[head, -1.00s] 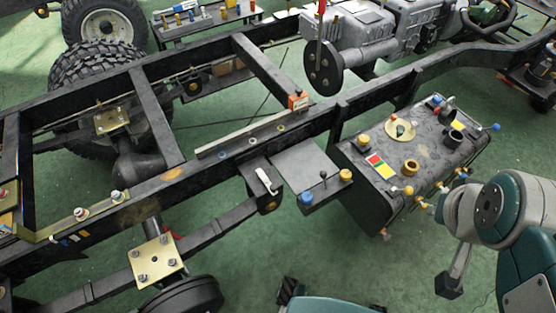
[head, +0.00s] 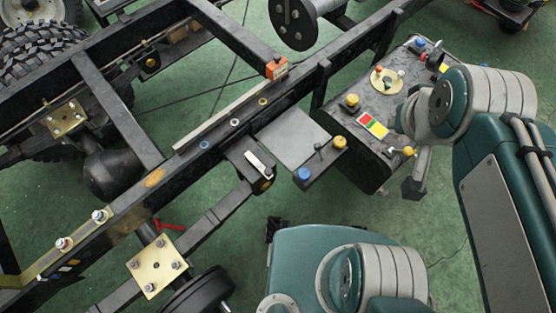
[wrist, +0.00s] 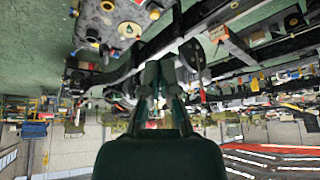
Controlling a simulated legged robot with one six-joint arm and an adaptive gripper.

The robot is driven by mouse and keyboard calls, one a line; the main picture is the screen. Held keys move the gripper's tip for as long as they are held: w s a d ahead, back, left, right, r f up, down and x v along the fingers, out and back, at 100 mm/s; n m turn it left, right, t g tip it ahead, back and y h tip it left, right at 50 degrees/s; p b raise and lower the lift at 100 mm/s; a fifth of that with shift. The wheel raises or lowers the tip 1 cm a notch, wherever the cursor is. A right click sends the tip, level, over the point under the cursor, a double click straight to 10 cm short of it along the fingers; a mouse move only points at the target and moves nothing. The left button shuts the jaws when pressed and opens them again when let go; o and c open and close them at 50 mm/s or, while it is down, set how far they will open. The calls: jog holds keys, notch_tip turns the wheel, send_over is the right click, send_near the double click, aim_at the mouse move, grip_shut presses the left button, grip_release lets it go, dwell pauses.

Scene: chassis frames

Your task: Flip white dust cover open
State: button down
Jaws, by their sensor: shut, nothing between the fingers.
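A small white piece (head: 259,163), which looks like the dust cover, lies on a dark box (head: 243,160) fixed beside the black chassis rail. It looks flat and closed against the box, but it is small and I cannot be sure. My gripper (wrist: 165,65) shows in the wrist view, with its fingers close together and nothing between them. The gripper is clear of the white piece. I cannot pick out the white piece in the wrist view.
A grey plate (head: 294,142) with blue and yellow knobs juts out right of the box. A dark tank (head: 372,103) with several fittings stands further right. A pale strip (head: 225,118) lies on the rail. Green floor (head: 225,240) is open in front.

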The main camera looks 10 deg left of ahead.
aim_at(258, 163)
jog(key=w+a+f+m+g+y, duration=0.3)
jog(key=w+a+f+m+g, duration=0.3)
jog(key=w+f, duration=0.65)
jog(key=w+a+f+m+g+y, duration=0.1)
jog(key=a+f+m+g, duration=0.1)
jog(key=f, duration=0.7)
jog(key=w+a+f+m+g+y, duration=0.1)
jog(key=a+f, duration=0.3)
jog(key=f, duration=0.5)
jog(key=shift+w+a+m+g+y, duration=0.3)
jog(key=shift+m+g+y, duration=0.15)
jog(key=shift+g, duration=0.45)
jog(key=s+a+r+x, duration=0.1)
jog(key=x, duration=1.2)
jog(key=shift+s+a+r, duration=0.2)
jog(key=shift+a+r, duration=0.15)
